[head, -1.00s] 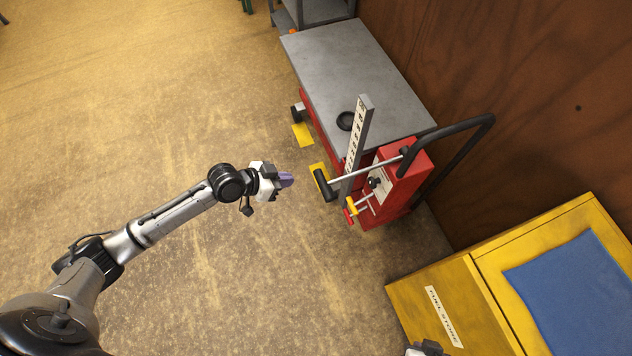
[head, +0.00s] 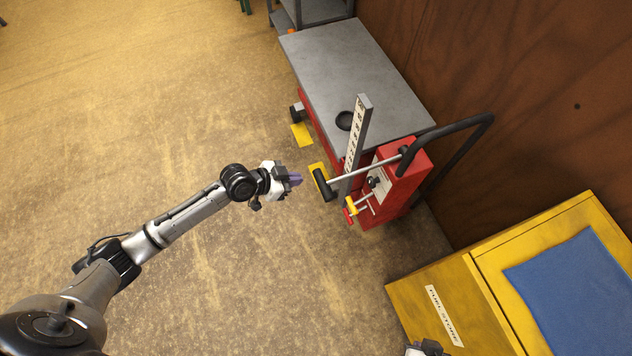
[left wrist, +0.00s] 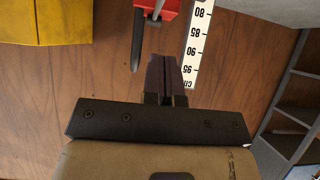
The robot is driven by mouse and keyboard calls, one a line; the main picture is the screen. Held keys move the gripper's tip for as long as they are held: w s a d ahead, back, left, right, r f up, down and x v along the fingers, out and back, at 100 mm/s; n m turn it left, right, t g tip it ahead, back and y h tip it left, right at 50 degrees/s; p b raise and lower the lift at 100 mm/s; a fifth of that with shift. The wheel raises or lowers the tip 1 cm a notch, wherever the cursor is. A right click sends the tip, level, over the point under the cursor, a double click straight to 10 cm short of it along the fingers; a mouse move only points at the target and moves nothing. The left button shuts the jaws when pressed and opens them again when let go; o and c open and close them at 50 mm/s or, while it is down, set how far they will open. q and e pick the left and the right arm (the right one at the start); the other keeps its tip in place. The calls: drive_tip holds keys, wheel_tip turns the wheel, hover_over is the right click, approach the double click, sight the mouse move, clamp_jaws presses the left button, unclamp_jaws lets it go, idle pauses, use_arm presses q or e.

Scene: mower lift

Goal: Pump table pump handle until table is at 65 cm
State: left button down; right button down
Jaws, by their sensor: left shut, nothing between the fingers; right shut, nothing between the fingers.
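The lift table (head: 365,75) has a grey top and a red base. Its pump handle (head: 322,185) is a grey rod ending in a black grip, reaching left from the red pump housing (head: 402,180). A white upright scale (head: 354,140) stands at the table's side; in the left wrist view the scale (left wrist: 198,45) shows marks from 80 to 95 cm. My left gripper (head: 297,179) is shut and empty, just left of the black grip, apart from it. Its purple fingers (left wrist: 167,75) show in the left wrist view. My right gripper (head: 428,348) barely shows at the bottom edge.
A yellow fuel store cabinet (head: 430,290) with a blue cloth (head: 575,285) stands at the lower right. A black push bar (head: 460,127) curves behind the pump housing. Small red and yellow knobs (head: 350,208) sit below the handle. The floor at left is clear.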

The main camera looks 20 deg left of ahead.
use_arm(q)
approach(329, 182)
drive_tip(key=w+d+r, duration=0.1)
drive_tip(key=w+d, duration=0.1)
drive_tip(key=f, duration=0.2)
drive_tip(key=w+d+f+b, duration=0.1)
drive_tip(key=shift+f, duration=0.3)
use_arm(e)
drive_tip(key=shift+d+f, duration=0.15)
drive_tip(key=shift+f, duration=0.45)
